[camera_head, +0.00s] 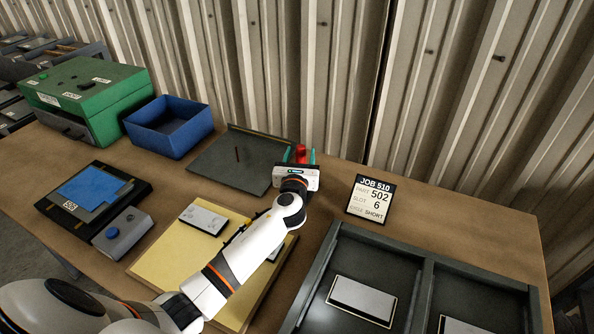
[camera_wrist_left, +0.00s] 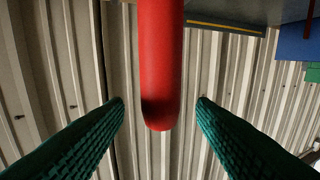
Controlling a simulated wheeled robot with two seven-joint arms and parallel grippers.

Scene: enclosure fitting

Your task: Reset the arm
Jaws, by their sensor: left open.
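My left arm comes in from the lower left in the head view and reaches over the yellow mat. My left gripper (camera_head: 300,156) is at the back of the table, by the right edge of a dark grey plate (camera_head: 222,160). Its green fingers are open. A red round-ended rod (camera_head: 301,150) stands between them; in the left wrist view the rod (camera_wrist_left: 161,65) has a gap to each finger (camera_wrist_left: 161,118). What the rod is fixed to is hidden. My right gripper is not in view.
A blue bin (camera_head: 170,128) and a green box (camera_head: 85,95) stand at the back left. A light panel (camera_head: 203,217) lies on the yellow mat (camera_head: 165,262). A job card (camera_head: 370,197) and divided grey tray (camera_head: 425,285) are right.

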